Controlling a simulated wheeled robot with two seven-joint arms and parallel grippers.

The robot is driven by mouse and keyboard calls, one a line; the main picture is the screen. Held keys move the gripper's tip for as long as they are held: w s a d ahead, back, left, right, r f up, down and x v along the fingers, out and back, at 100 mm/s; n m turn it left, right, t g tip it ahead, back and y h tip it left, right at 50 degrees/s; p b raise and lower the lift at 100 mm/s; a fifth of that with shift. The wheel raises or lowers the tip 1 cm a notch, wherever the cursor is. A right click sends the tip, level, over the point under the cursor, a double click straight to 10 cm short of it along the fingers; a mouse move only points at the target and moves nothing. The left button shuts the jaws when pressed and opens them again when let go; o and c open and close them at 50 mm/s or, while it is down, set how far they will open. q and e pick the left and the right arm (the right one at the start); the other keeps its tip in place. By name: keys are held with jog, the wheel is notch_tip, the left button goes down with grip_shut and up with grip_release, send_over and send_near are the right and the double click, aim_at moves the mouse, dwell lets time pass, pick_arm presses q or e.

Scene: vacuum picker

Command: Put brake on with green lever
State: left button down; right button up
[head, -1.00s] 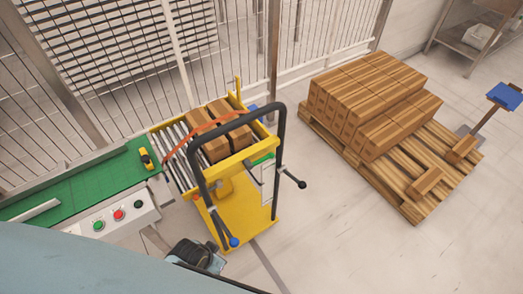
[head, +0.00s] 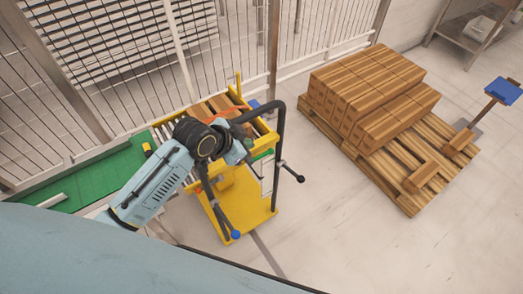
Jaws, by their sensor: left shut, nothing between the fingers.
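The yellow trolley (head: 245,220) with a black hoop handle (head: 280,130) stands at the middle. The green lever (head: 263,155) shows as a short green piece on the trolley's handle side, partly hidden by my left arm. My left gripper (head: 248,160) is shut and empty, just left of the green lever; its fingertips are small and I cannot tell whether they touch the lever. My right gripper is not in view.
A black-knobbed lever (head: 290,170) sticks out to the right and a blue-knobbed lever (head: 235,232) hangs low. Brown boxes (head: 212,108) lie on the trolley's rollers. A green conveyor (head: 105,178) is at left, a loaded pallet (head: 405,205) at right, with clear floor between trolley and pallet.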

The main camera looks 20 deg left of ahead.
pick_arm(q)
jog(key=b, duration=0.2)
send_over(267, 152)
jog(key=s, duration=0.3)
notch_tip(267, 152, down, 7)
jog(key=f, duration=0.3)
jog(key=shift+w+a, duration=0.2)
jog(key=shift+a, duration=0.2)
jog(key=shift+a+f, duration=0.15)
jog(key=shift+f, duration=0.5)
